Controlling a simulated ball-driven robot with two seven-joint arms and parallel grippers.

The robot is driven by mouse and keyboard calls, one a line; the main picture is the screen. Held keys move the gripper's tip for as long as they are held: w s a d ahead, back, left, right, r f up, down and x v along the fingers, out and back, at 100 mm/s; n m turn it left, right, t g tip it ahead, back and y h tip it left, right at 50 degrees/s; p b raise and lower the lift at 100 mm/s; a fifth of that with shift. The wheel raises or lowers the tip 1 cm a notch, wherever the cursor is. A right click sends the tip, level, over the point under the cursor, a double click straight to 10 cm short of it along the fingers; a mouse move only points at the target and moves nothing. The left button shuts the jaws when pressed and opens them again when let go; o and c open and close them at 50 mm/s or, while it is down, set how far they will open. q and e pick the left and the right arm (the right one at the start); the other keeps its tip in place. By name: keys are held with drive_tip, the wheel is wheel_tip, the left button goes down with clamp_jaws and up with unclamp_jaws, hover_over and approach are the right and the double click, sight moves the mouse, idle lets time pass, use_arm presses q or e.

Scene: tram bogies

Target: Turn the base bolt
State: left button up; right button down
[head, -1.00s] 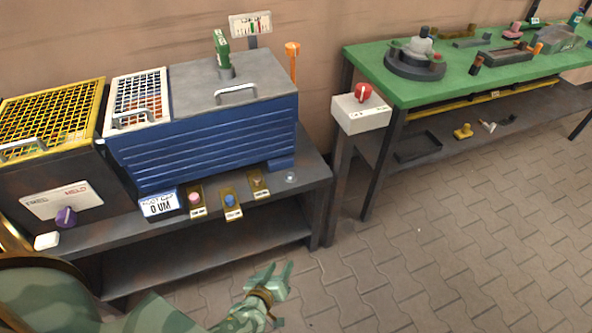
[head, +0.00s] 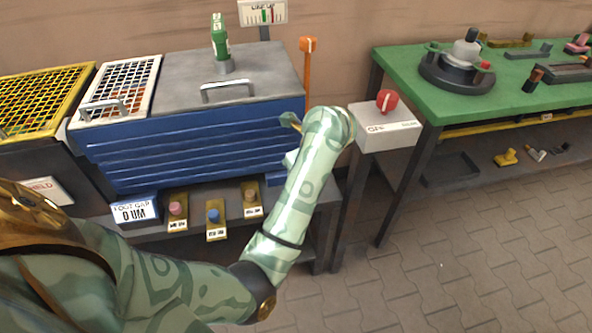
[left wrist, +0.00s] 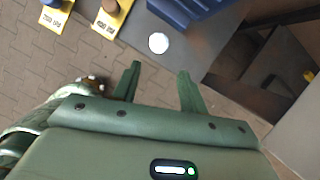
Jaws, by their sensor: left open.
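No part that I can name for certain as the base bolt shows. A small round pale disc (left wrist: 158,43) sits on the dark bench in the left wrist view, just beyond my fingertips; in the head view my arm covers that spot. My left gripper (left wrist: 158,75) is open and empty, its two green fingers apart and pointing toward the disc without visibly touching it. In the head view my left forearm hides most of that gripper, at the front right corner of the blue ribbed machine (head: 190,155). My right gripper is not in view.
Several brass tags with knobs, one blue (head: 213,216), line the bench front beside the gap display (head: 134,211). A white box with a red knob (head: 387,101) stands right of my arm. An orange-topped post (head: 308,45) rises behind.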

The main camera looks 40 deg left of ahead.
use_arm(q)
drive_tip(key=b+x, duration=0.7)
drive_tip(key=x, duration=0.5)
drive_tip(key=shift+f, duration=0.3)
drive_tip(key=shift+w+a+f, duration=0.1)
drive_tip(key=shift+a+f, duration=0.2)
drive_tip(key=shift+f, duration=0.05)
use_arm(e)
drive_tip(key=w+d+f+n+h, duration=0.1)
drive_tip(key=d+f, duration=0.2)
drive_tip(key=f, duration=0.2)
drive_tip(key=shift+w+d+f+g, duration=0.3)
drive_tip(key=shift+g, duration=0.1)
use_arm(q)
drive_tip(key=shift+r, duration=0.1)
clamp_jaws()
